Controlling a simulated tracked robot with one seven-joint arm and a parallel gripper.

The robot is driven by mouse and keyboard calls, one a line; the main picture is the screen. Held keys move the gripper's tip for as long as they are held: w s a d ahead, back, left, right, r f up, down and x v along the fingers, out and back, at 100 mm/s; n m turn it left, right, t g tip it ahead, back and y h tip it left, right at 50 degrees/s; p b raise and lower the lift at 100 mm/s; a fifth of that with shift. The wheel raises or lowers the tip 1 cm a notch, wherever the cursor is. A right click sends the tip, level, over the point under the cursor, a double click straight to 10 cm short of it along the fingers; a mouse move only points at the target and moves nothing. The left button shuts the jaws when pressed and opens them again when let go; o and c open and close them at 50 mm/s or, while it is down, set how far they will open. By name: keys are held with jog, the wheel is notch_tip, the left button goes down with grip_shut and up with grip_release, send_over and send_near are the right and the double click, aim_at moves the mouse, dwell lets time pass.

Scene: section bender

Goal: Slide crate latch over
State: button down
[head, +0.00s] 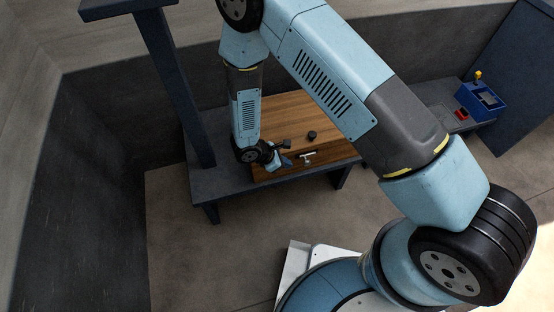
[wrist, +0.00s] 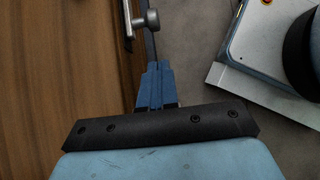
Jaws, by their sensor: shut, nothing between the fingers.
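The wooden crate (head: 330,148) sits on a dark table, and its brown top fills the left of the wrist view (wrist: 60,80). The crate latch (head: 308,157) is a small metal piece with a round knob at the crate's front edge. In the wrist view the latch knob (wrist: 147,20) is at the top, just beyond my fingertips. My gripper (wrist: 157,66) is shut and empty, its blue fingers together along the crate's edge. In the head view my gripper (head: 288,163) is just left of the latch; a small gap seems to separate them.
The dark table (head: 232,181) has a post rising at its left. A black round knob (head: 312,134) stands on the crate top. A blue control box (head: 482,100) with a red button stands at the right. Open floor (head: 240,250) lies in front of the table.

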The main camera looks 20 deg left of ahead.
aim_at(304, 163)
jog(key=shift+w+d+f, duration=0.25)
jog(key=shift+w+d, duration=0.15)
jog(key=shift+d, duration=0.25)
jog(key=shift+w+d+f, duration=0.3)
jog(key=shift+w+d, duration=0.1)
jog(key=shift+d, duration=0.25)
jog(key=shift+w+d+f, duration=0.25)
jog(key=shift+w+d, duration=0.15)
jog(key=shift+d, duration=0.25)
jog(key=shift+w+d, duration=0.45)
jog(key=shift+d, duration=0.3)
jog(key=shift+w+d, duration=0.45)
jog(key=shift+d, duration=0.3)
jog(key=shift+w+d, duration=0.45)
jog(key=shift+d, duration=0.3)
jog(key=a, duration=0.1)
jog(key=s+a, duration=0.2)
jog(key=shift+s+a+r, duration=0.1)
jog(key=shift+a+r, duration=0.2)
jog(key=shift+r, duration=0.05)
jog(key=v, duration=1)
jog(key=shift+a, duration=0.15)
